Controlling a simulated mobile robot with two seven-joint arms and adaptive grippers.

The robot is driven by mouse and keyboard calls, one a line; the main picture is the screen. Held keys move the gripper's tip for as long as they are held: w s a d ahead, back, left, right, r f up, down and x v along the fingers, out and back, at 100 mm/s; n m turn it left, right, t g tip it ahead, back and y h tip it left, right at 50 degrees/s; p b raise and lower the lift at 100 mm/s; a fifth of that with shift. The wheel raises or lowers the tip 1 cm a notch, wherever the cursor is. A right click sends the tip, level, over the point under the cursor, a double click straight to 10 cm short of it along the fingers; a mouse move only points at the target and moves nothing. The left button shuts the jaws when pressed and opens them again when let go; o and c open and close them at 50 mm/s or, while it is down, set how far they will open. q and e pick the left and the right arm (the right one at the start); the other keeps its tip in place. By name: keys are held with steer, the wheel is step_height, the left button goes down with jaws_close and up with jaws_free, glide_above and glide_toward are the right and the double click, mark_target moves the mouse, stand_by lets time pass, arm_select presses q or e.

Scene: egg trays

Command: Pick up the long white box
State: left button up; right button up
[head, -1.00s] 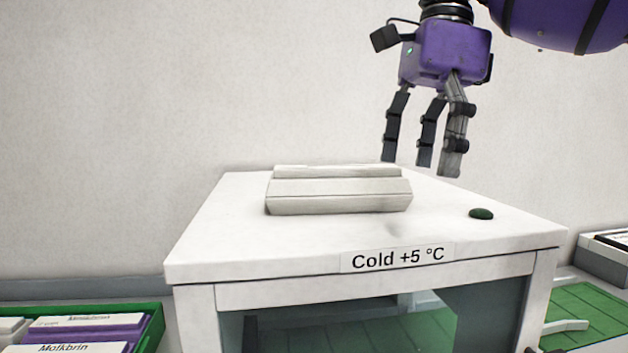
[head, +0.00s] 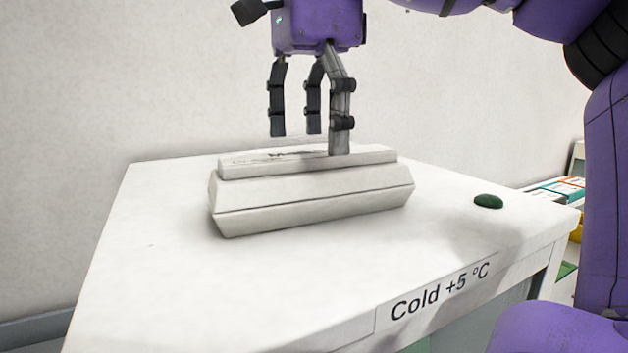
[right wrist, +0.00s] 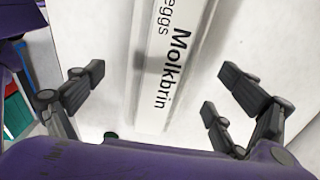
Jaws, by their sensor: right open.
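The long white box (head: 310,190) lies on the white top of the cold cabinet (head: 150,260), in the head view's middle. Its upper face carries print, and in the right wrist view the box (right wrist: 152,100) reads "Molkbrin" and "eggs". My right gripper (head: 310,140) is open and empty, fingers pointing down, just above the box. One finger overlaps the box's top in the head view; I cannot tell whether it touches. In the right wrist view the open fingers of my right gripper (right wrist: 155,95) stand on either side of the box. My left gripper is not in view.
A dark green round knob (head: 488,201) sits on the cabinet top, right of the box. A label (head: 440,290) on the front edge reads "Cold +5 °C". A wall stands behind. The cabinet top left of and in front of the box is clear.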

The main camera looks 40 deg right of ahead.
mark_target(313, 154)
steer(key=shift+w+f, duration=0.1)
steer(key=shift+f, duration=1.65)
steer(key=c, duration=1.9)
